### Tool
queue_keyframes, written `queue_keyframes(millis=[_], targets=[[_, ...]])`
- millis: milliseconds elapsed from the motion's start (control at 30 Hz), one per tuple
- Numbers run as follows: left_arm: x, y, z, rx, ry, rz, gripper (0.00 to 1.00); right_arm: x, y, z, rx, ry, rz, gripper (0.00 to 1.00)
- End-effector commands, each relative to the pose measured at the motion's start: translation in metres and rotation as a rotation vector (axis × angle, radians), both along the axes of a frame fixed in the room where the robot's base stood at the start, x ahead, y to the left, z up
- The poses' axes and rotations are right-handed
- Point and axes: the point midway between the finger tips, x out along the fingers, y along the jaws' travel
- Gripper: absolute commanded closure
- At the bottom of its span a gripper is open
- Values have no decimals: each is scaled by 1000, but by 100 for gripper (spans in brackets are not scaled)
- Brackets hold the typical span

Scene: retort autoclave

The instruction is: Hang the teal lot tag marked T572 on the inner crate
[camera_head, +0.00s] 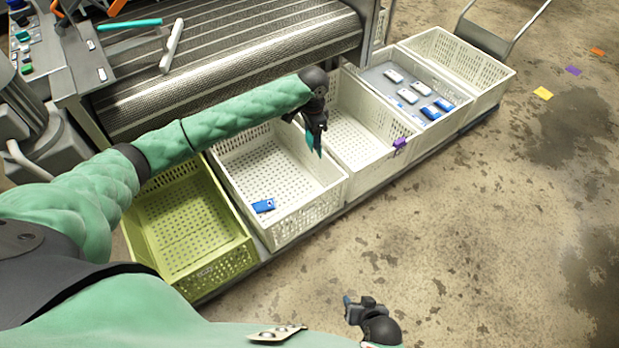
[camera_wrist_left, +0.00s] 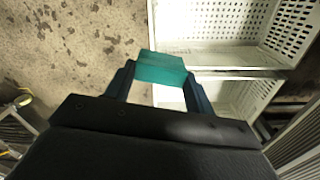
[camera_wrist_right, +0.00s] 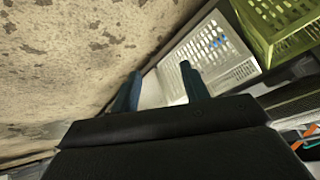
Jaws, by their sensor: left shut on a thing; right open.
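My left gripper (camera_head: 316,130) is shut on a teal tag (camera_head: 315,150), which hangs below the fingers over the right rim of a white crate (camera_head: 333,187). The tag also shows between the fingers in the left wrist view (camera_wrist_left: 160,67); I cannot read its marking. It looks apart from the crate walls. To the right stands another white crate (camera_head: 375,165) with a purple tag (camera_head: 400,143) at its front right corner. Which crate is the inner one, I cannot tell. My right gripper (camera_head: 358,308) is open and empty above the floor; its fingers show in the right wrist view (camera_wrist_right: 161,80).
A green crate (camera_head: 180,285) stands at the left end of the row. A blue packet (camera_head: 263,206) lies in the first white crate. Farther right, a crate holds several packets (camera_head: 408,95). A conveyor (camera_head: 230,50) runs behind.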

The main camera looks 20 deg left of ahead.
Motion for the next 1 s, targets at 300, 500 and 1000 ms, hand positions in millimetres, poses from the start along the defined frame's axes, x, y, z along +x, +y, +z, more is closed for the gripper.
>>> queue_keyframes(millis=[300, 500, 1000], targets=[[-17, -2, -69, 0, -3, -517, 68, -1, -1, 30, -4, 25, 9, 55], [-31, -2, -112, 1, -8, -847, 68, -9, -2, 46, -8, 55, 16, 55], [-54, -1, -169, 7, -13, -1315, 68, 0, -3, 77, -10, 60, 24, 55]])
